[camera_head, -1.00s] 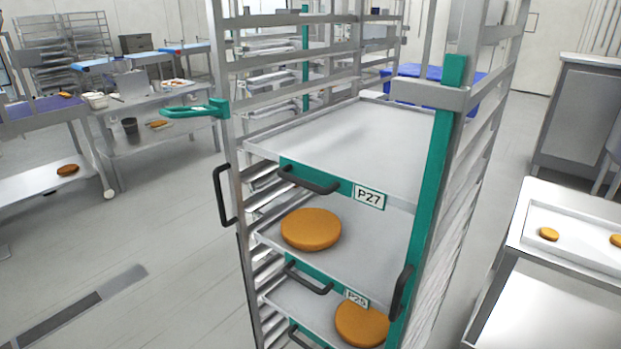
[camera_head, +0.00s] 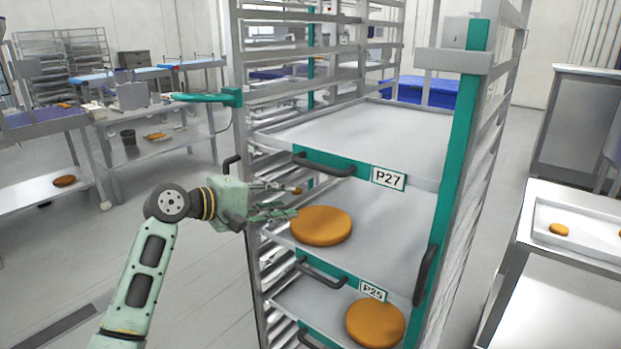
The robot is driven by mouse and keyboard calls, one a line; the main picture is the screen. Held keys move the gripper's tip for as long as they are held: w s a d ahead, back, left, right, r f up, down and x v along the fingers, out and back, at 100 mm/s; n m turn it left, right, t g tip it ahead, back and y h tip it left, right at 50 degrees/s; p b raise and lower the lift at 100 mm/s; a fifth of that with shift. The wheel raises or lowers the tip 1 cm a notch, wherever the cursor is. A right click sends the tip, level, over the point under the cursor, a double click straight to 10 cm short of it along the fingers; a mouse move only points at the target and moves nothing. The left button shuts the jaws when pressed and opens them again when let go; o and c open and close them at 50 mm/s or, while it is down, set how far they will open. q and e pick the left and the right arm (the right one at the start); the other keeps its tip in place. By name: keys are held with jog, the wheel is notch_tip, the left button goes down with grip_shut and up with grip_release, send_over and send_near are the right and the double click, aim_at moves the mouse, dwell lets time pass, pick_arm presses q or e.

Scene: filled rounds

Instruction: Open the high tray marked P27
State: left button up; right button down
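The high tray marked P27 (camera_head: 385,135) sits in a tall metal rack with a teal post. Its surface is bare, and its teal front carries the P27 label (camera_head: 388,178) and a black handle (camera_head: 324,165). My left gripper (camera_head: 297,201) is in front of the rack's left side, below and left of that handle and apart from it. Its fingers are spread and appear empty. It partly covers the left edge of the tray below. My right gripper is not in view.
The tray below P27 holds an orange-brown round (camera_head: 321,226). A teal latch arm (camera_head: 205,97) sticks out left from the rack. A steel table (camera_head: 540,265) stands at right; floor at left is open.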

pick_arm(q)
jog(key=m+g+h, duration=0.1)
jog(key=h, duration=0.1)
send_near(313, 167)
jog(key=r+x, duration=0.1)
jog(key=x, duration=0.4)
jog(key=p+x, duration=0.1)
jog(key=x, duration=0.4)
jog(key=shift+d+f, duration=0.15)
jog(key=shift+f, duration=0.3)
jog(key=shift+w+d+f+p, duration=0.15)
jog(key=shift+w+d+p, duration=0.1)
jog(key=shift+d+p, duration=0.05)
grip_shut()
